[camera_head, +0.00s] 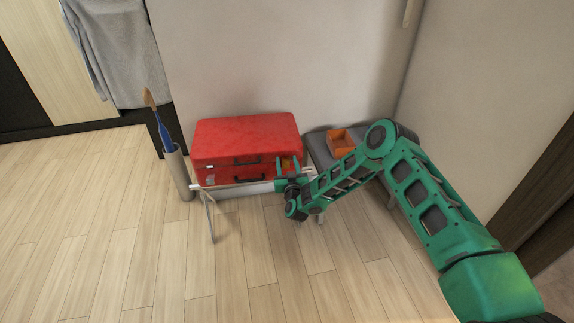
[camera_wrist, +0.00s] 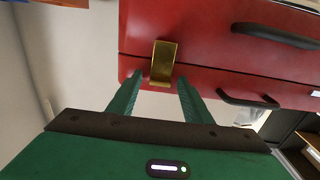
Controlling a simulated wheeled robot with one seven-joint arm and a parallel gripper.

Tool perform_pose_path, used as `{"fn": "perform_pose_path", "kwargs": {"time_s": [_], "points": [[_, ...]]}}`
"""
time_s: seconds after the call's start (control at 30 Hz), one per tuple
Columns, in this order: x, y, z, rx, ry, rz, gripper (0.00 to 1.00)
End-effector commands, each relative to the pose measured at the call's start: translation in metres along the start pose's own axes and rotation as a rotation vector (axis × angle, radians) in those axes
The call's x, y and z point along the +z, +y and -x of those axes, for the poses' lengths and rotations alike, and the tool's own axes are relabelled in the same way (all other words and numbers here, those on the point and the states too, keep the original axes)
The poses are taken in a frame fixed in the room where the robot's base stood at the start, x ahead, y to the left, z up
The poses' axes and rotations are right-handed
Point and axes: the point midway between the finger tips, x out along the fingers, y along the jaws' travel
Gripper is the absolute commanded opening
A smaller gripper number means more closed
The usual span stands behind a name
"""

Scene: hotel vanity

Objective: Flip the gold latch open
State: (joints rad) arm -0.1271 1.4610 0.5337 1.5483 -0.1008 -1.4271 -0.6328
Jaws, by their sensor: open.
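The gold latch (camera_wrist: 164,62) is on the front of the red case (camera_head: 240,137) and spans the seam between its two halves. In the wrist view the red case (camera_wrist: 205,50) fills the upper right, with two dark handles to the right of the latch. My gripper (camera_wrist: 160,82) is open, its two green fingers on either side of the latch's lower end in the picture. I cannot tell whether they touch it. In the head view my gripper (camera_head: 290,172) is at the case's right front, and the latch is not clear there.
The case lies shut on a light rack (camera_head: 234,188) against the wall. A grey bench (camera_head: 320,148) with an orange tray (camera_head: 343,141) is to its right. A grey cylindrical holder (camera_head: 179,172) with a blue umbrella-like item stands to its left.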

Motion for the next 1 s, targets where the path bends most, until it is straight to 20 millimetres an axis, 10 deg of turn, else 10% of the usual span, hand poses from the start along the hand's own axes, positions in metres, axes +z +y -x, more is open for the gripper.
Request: {"fn": "perform_pose_path", "kwargs": {"time_s": [0.13,0.3,1.0], "points": [[0.0,0.0,0.0,0.0,0.0,0.0,0.45],[0.0,0.0,0.0,0.0,0.0,0.0,0.05],[0.013,-0.002,0.015,-0.004,0.247,0.003,0.04]]}}
